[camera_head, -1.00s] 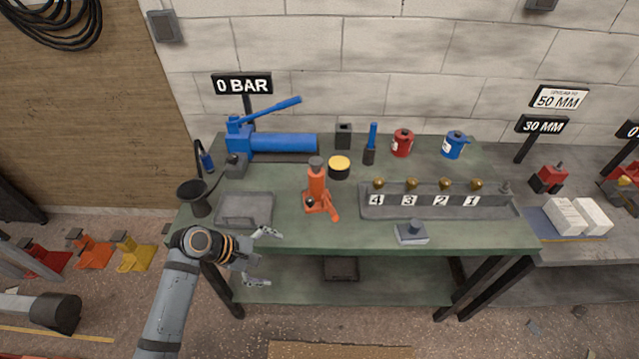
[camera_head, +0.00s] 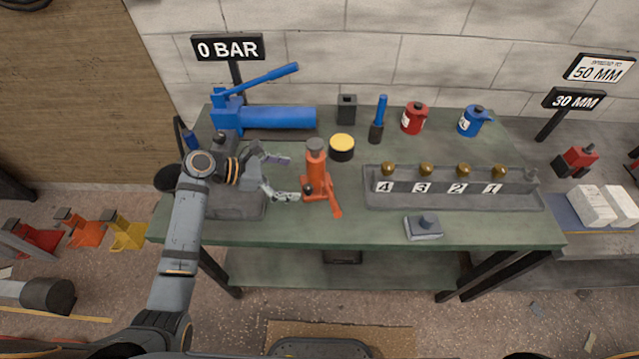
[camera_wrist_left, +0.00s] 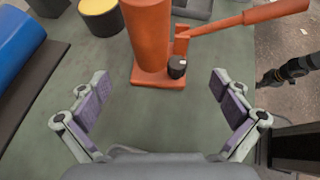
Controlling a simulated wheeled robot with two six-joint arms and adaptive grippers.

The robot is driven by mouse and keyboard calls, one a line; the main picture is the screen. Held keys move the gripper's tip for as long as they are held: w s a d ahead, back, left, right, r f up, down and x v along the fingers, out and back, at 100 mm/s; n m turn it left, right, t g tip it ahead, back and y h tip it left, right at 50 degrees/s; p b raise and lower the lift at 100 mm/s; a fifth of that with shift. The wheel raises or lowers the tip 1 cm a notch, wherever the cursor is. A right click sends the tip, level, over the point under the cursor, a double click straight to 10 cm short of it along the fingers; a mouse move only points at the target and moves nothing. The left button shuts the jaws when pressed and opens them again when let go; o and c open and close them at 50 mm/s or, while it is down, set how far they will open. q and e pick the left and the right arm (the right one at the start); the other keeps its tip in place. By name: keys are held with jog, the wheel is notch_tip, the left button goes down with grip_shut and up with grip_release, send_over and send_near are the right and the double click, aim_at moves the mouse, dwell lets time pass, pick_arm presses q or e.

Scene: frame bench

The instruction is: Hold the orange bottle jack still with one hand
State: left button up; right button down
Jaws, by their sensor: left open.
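The orange bottle jack (camera_head: 317,172) stands upright on the green bench, with a dark cap on top and a lever angled to its lower right. My left gripper (camera_head: 284,177) is open and empty just left of the jack, its two fingers pointing toward it. In the left wrist view the jack's body (camera_wrist_left: 151,38) and base stand ahead of the open fingers (camera_wrist_left: 163,96), centred between them and apart from them. A black knob (camera_wrist_left: 177,67) sits low on the jack. My right gripper is not in view.
A blue hand pump (camera_head: 265,117) lies behind, under the 0 BAR sign (camera_head: 227,47). A yellow-topped black puck (camera_head: 342,147) stands close behind the jack. A numbered grey rack (camera_head: 452,190) is to the right. A grey tray (camera_head: 236,206) lies under my left gripper.

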aim_at(309, 179)
pick_arm(q)
jog(key=b+x, duration=0.1)
jog(key=x, duration=0.2)
jog(key=shift+w+d+f, duration=0.1)
jog(key=shift+d, duration=0.05)
jog(key=shift+p+x, duration=0.45)
jog(key=shift+x, duration=0.55)
jog(key=shift+w+d+f, duration=0.2)
jog(key=shift+d+f, duration=0.1)
jog(key=shift+d, duration=0.25)
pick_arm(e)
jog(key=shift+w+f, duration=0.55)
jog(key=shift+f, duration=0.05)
pick_arm(q)
jog(key=shift+c, duration=0.4)
jog(key=c, duration=0.9)
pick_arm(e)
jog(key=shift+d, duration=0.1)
